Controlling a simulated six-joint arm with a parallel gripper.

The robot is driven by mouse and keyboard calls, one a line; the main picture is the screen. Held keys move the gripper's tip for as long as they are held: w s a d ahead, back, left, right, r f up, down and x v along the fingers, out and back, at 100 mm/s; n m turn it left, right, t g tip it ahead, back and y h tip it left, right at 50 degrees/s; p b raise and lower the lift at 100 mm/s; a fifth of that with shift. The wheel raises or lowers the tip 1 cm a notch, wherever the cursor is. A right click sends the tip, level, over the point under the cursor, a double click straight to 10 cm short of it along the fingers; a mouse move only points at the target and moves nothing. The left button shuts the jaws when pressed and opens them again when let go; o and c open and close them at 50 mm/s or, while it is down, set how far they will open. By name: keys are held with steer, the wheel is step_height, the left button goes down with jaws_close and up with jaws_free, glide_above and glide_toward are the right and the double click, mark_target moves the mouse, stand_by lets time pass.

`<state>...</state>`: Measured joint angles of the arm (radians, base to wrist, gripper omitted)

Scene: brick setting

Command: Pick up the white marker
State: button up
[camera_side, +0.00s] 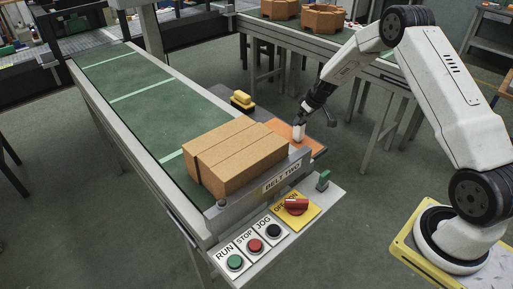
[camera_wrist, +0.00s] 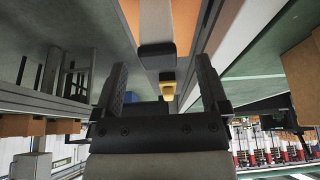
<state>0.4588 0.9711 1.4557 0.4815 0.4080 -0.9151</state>
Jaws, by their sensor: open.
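A white marker (camera_side: 298,132) stands close to upright by the orange pad, just below my gripper (camera_side: 306,112) in the side view. In the wrist view I take the pale body with a dark end (camera_wrist: 157,22) to be the marker; it is ahead of the gap between my fingers. My gripper (camera_wrist: 160,78) shows there with its two dark fingers wide apart and nothing between them. From the side view I cannot tell whether the fingertips touch the marker.
A cardboard box (camera_side: 232,158) sits on the green conveyor belt (camera_side: 150,101), left of the marker. An orange pad (camera_side: 316,146) lies beside the box. A yellow and black object (camera_side: 242,100) is behind it. The control panel (camera_side: 252,246) with buttons and a red switch (camera_side: 296,206) is in front.

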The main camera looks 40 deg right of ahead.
mark_target(299, 131)
steer(key=shift+x, duration=2.45)
steer(key=shift+d, duration=0.1)
jaws_close()
